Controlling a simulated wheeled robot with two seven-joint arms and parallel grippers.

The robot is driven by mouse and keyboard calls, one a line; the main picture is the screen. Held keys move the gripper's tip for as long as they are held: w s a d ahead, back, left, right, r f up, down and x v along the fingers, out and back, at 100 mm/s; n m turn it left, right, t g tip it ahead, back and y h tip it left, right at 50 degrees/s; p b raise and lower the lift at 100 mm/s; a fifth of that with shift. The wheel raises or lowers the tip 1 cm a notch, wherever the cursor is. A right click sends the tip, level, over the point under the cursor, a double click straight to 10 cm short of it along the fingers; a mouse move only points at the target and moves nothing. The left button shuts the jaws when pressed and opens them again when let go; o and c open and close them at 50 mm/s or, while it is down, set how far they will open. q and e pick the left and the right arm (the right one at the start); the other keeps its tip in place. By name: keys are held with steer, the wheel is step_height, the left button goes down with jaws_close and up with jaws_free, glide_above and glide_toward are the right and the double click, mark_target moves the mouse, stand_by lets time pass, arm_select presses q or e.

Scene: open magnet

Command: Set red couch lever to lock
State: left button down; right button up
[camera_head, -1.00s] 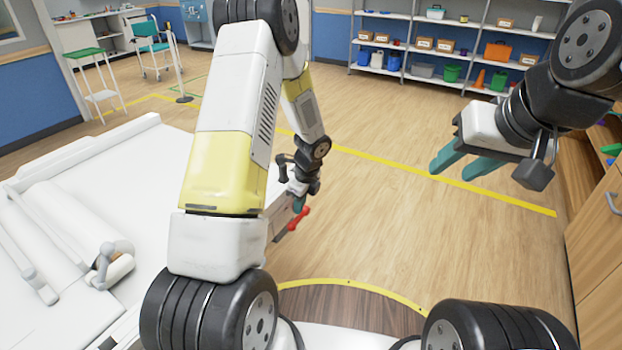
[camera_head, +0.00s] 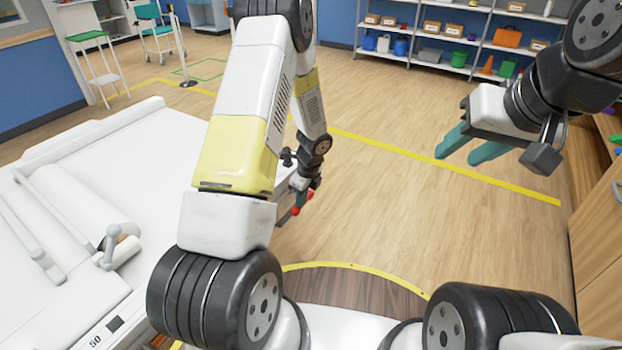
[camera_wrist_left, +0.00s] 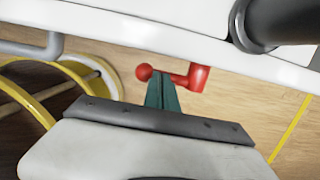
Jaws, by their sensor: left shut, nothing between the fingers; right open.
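The red couch lever (camera_wrist_left: 178,78) shows in the left wrist view, below the white couch edge (camera_wrist_left: 150,48). It has a round knob on the left and a thicker upright pivot on the right. My left gripper (camera_wrist_left: 162,80) is shut with nothing in it; its teal fingertips overlap the lever's arm between knob and pivot. I cannot tell whether they touch it. In the head view the lever (camera_head: 296,210) is a small red spot at my left gripper (camera_head: 298,195), partly hidden by it. My right gripper (camera_head: 468,148) is open and empty over the floor.
The white couch (camera_head: 90,205) fills the left side. A wooden cabinet (camera_head: 600,230) stands at the right and shelves (camera_head: 450,45) with bins at the back. A yellow line (camera_head: 440,165) crosses the open wooden floor. A yellow round frame (camera_wrist_left: 40,95) is at the left in the wrist view.

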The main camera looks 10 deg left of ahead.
arm_select(q)
steer(key=shift+s+a+f, duration=0.1)
steer(key=shift+s+f, duration=0.15)
steer(key=shift+f, duration=0.5)
steer(key=shift+s+a+f, duration=0.1)
steer(key=shift+s+f, duration=0.15)
steer(key=shift+f, duration=0.45)
steer(key=shift+w+f, duration=0.15)
steer(key=shift+f, duration=1.55)
